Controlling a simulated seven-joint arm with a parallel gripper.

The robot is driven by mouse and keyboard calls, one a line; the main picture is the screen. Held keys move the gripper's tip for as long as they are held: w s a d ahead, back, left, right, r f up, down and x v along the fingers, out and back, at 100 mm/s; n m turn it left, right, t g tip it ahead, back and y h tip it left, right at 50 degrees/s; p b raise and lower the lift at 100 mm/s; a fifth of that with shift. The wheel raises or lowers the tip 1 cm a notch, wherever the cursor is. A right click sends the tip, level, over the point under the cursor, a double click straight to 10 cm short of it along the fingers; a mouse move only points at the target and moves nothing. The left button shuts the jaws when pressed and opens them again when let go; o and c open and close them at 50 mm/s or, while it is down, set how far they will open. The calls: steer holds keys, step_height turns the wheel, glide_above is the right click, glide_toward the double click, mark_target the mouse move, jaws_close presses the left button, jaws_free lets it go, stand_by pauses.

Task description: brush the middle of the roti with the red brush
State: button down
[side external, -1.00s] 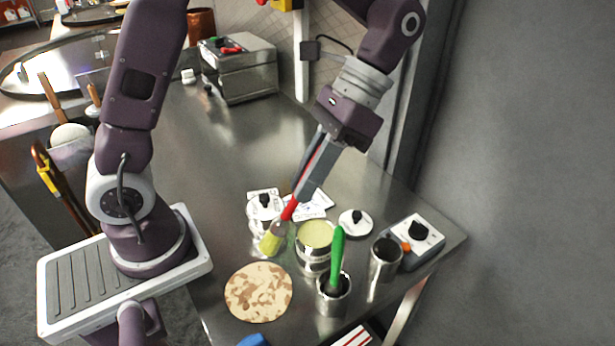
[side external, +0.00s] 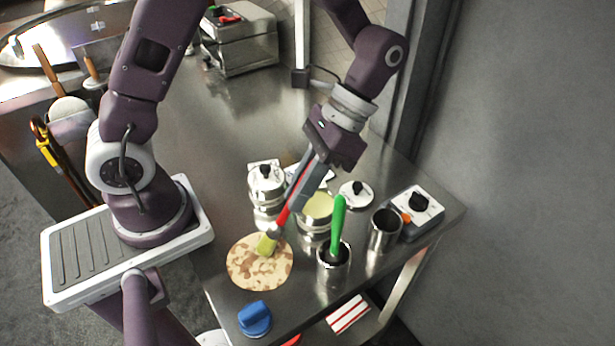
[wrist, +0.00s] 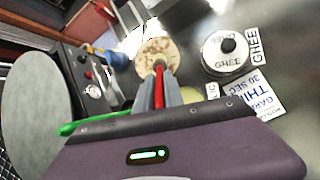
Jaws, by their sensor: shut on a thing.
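My gripper (side external: 305,183) is shut on the red brush (side external: 283,217), which tilts down to the left with its pale yellow-green bristles (side external: 266,245) at the lower end. The roti (side external: 250,268), round, pale and browned in patches, lies flat on the steel counter. In the side view the bristles overlap the roti's upper right part; I cannot tell whether they touch it. In the wrist view the red handle (wrist: 159,84) runs between my fingers toward the roti (wrist: 157,52), and the bristles are hard to make out.
An open tin with pale yellow contents (side external: 318,206) stands right of the brush. A green-handled tool (side external: 338,225) stands in a steel cup (side external: 333,275). An empty steel cup (side external: 383,232), a lidded ghee pot (side external: 266,185), a loose lid (side external: 356,194) and a knob box (side external: 418,208) are nearby. A blue knob (side external: 255,318) is in front.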

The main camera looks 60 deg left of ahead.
steer(key=shift+s, duration=3.05)
steer(key=shift+w+d, duration=0.45)
steer(key=shift+w, duration=3.5)
steer(key=shift+d, duration=0.35)
steer(key=shift+s, duration=3.8)
step_height(320, 180, up, 8)
glide_above(277, 231)
steer(key=s, duration=0.1)
steer(key=shift+d+r, duration=0.1)
steer(key=shift+d, duration=0.25)
